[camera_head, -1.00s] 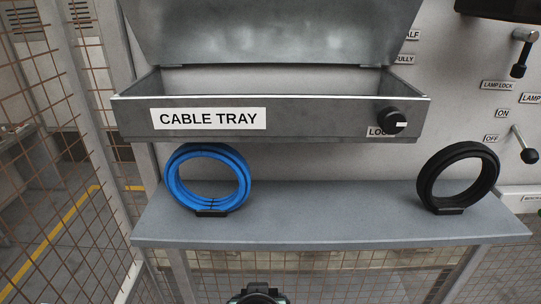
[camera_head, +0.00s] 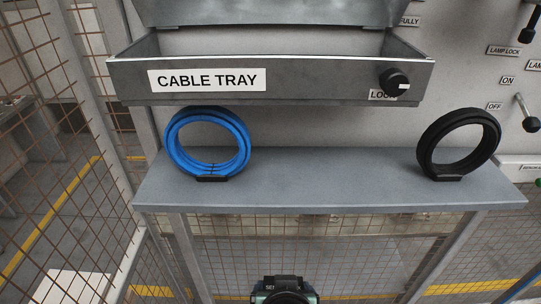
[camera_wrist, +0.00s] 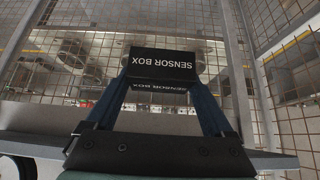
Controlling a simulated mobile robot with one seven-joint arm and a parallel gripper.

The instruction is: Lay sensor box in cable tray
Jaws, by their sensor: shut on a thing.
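The cable tray (camera_head: 300,81) is a grey metal bin on the wall, with a "CABLE TRAY" label and its lid raised. Its inside floor is hidden behind the front wall. The sensor box (camera_wrist: 165,66) is a black box with white "SENSOR BOX" lettering, held between the two fingers in the wrist view. My gripper (camera_wrist: 163,90) is shut on it. In the head view only the top of my gripper or wrist (camera_head: 285,290) shows at the bottom edge, in front of and below the shelf, well below the tray.
A grey shelf (camera_head: 320,185) juts out below the tray. On it stand a blue cable coil (camera_head: 240,150) at left and a black coil (camera_head: 493,150) at right. A knob (camera_head: 394,82) sits on the tray front. Wire mesh fencing (camera_head: 50,130) stands at left.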

